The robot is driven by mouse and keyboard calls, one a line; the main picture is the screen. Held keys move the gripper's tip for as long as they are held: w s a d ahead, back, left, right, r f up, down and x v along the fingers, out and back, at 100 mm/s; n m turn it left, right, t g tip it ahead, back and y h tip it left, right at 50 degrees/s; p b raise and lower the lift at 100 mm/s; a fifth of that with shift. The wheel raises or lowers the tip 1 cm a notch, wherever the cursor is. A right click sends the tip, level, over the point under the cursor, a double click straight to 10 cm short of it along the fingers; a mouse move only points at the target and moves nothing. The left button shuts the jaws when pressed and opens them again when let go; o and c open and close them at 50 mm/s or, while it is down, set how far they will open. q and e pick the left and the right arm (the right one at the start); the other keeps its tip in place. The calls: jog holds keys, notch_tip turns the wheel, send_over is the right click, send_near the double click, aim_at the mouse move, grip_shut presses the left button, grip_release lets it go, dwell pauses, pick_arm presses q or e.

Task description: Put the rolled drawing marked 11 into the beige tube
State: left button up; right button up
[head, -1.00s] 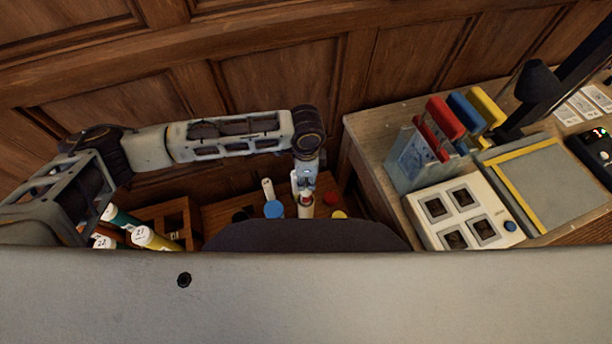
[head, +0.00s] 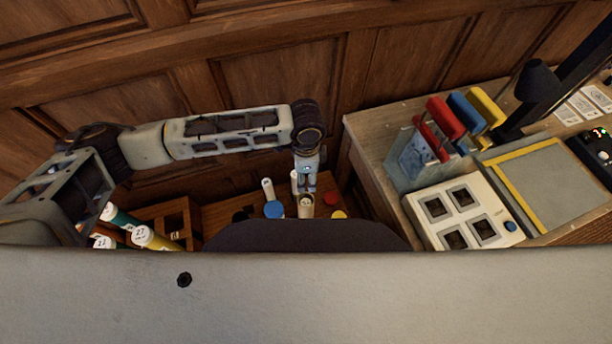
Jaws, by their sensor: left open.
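My left gripper (head: 306,187) points down at the low rack, open, small in the picture. Directly under it stands a beige tube (head: 306,206), upright with its top facing up. The fingertips are close over its mouth; I cannot tell if they touch it. What is inside the tube is too small to make out. No number 11 can be read on any roll. My right gripper is not in view.
Blue (head: 273,209), red (head: 331,198) and yellow (head: 339,214) round tops surround the beige tube. Numbered rolls (head: 142,236) lie at left by a wooden box (head: 176,217). A desk (head: 378,158) with a white switch box (head: 465,212) stands at right. My body hides the foreground.

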pick_arm(q)
notch_tip(320, 180, up, 10)
jog(key=shift+r, duration=0.2)
dwell(0.3)
dwell(1.4)
